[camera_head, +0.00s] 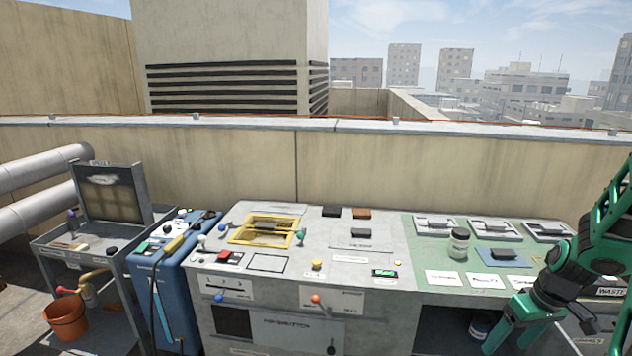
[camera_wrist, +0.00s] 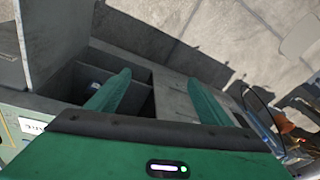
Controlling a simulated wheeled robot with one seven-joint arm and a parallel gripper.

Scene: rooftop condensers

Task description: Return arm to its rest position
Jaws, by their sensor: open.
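My green arm reaches in from the right edge of the head view, bent, with its end hanging low in front of the right part of the bench. My gripper (camera_head: 538,338) points down there, and the wrist view shows its two green fingers (camera_wrist: 160,82) spread apart with nothing between them. Beyond the fingers in the wrist view is a dark open recess (camera_wrist: 132,95) in the grey bench. My gripper appears clear of the bench top. The arm hides part of the bench's right end.
The grey bench (camera_head: 305,275) carries a yellow-framed tray (camera_head: 262,242), a jar (camera_head: 458,243) and several small blocks and cards. A blue unit (camera_head: 165,270) and a cart with an orange bucket (camera_head: 68,318) stand left. A parapet wall (camera_head: 400,165) runs behind.

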